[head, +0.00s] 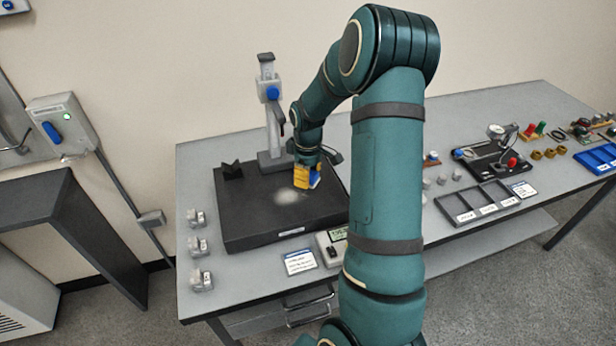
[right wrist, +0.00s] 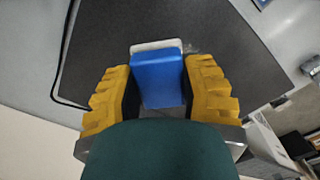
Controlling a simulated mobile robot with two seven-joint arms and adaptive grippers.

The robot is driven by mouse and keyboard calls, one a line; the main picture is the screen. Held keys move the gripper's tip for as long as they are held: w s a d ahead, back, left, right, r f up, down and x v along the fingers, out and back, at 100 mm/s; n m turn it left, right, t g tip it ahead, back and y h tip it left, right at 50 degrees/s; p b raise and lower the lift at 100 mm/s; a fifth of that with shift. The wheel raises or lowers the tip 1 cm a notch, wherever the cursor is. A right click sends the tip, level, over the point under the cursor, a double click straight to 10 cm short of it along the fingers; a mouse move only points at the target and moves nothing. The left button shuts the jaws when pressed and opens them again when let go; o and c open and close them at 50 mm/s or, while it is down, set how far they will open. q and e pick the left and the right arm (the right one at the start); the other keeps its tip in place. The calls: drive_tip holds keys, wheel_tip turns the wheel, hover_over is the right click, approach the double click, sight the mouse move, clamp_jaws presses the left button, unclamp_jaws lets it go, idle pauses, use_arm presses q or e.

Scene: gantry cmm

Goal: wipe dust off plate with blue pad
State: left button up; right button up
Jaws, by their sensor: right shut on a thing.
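The black plate (head: 250,213) lies on the grey table, and a pale dust patch (head: 287,197) shows on its top near the middle. The plate also fills much of the right wrist view (right wrist: 225,45). My right gripper (head: 306,180) reaches down over the plate, just right of the dust. Its yellow fingers are shut on the blue pad (right wrist: 158,78), which has a pale edge beyond it in the wrist view. The pad shows partly in the head view (head: 315,178). I cannot tell whether it touches the plate. My left gripper is not in view.
A height gauge stand (head: 271,115) rises at the plate's back edge, close to my right arm. A small black V-block (head: 232,171) sits on the plate's back left. Metal blocks (head: 197,246) line the table's left. A display box (head: 333,246) stands before the plate. Trays (head: 478,203) lie right.

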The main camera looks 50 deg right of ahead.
drive_tip(key=shift+r, duration=0.1)
drive_tip(key=shift+r+p, duration=1.05)
drive_tip(key=shift+r, duration=0.5)
drive_tip(key=shift+f, duration=0.1)
